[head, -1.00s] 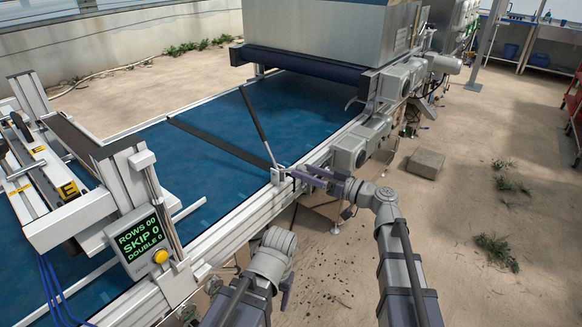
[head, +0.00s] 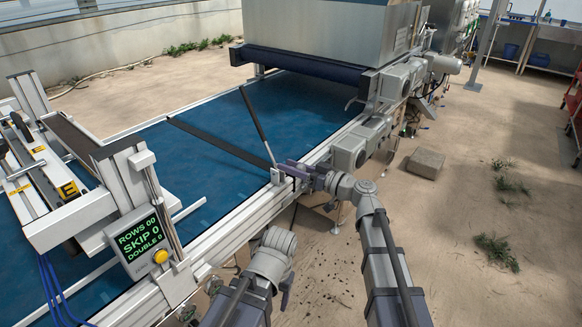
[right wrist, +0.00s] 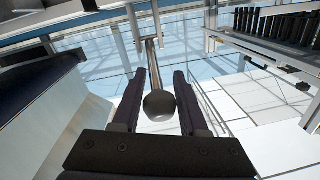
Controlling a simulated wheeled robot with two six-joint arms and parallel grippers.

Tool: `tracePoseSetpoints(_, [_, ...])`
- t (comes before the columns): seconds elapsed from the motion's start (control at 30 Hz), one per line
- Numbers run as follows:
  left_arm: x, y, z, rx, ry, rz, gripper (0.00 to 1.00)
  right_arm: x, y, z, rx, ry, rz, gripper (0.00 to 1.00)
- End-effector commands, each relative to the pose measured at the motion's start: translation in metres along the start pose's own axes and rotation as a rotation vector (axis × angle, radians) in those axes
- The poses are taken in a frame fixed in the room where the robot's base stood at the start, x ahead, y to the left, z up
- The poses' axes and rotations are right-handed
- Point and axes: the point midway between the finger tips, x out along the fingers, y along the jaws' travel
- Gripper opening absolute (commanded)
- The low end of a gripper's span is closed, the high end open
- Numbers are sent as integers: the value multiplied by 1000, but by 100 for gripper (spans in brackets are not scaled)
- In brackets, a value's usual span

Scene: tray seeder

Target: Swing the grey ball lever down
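The grey ball (right wrist: 160,106) of the lever shows in the right wrist view, between the two fingers of my right gripper (right wrist: 160,75). In the head view my right gripper (head: 294,172) is at the near rail of the blue belt, beside a small bracket; the ball is not discernible there. My left gripper (head: 286,290) is low in the middle, away from the lever, its finger opening hidden.
The blue belt (head: 215,130) has a dark diagonal bar (head: 215,142) and a thin dark rod (head: 257,125) over it. Grey motor housings (head: 349,152) line the near rail to the right. A display (head: 138,237) stands at left. A block (head: 426,163) lies on open sandy ground.

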Motion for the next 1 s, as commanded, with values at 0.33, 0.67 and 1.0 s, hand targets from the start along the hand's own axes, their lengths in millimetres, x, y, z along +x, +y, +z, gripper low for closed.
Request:
tracePoseSetpoints(0.33, [0, 0, 0, 0, 0, 0, 65, 0, 0, 0, 0, 0, 0, 2])
tracePoseSetpoints(0.67, [0, 0, 0, 0, 0, 0, 65, 0, 0, 0, 0, 0, 0, 0])
tracePoseSetpoints(1.0, [0, 0, 0, 0, 0, 0, 65, 0, 0, 0, 0, 0, 0, 0])
